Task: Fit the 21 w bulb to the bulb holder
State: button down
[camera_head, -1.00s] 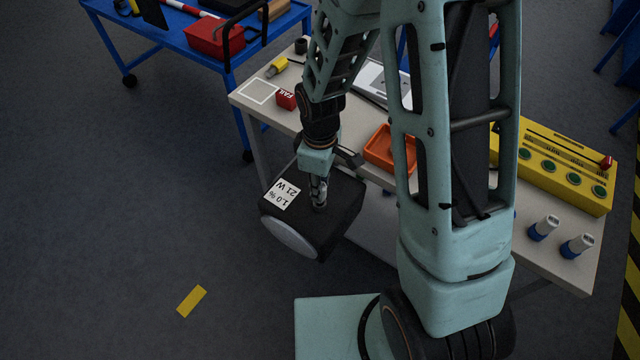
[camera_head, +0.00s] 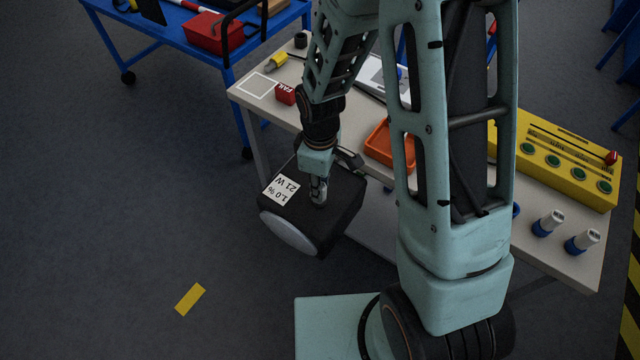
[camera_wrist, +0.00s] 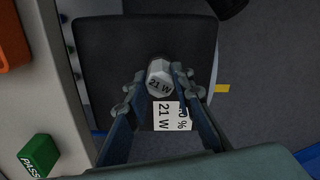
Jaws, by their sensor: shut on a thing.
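I cannot tell how deep the bulb sits.
The housing is beside the light workbench (camera_head: 560,265). On the bench are an orange tray (camera_head: 378,148), a red FAIL block (camera_head: 285,94), a yellow tester (camera_head: 560,160) and two white-and-blue cylinders (camera_head: 548,223). A green PASS block (camera_wrist: 38,155) shows in the wrist view. Floor at left is mostly clear.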

jog(key=c, duration=1.6)
grip_release()
notch_tip(320, 180, up, 12)
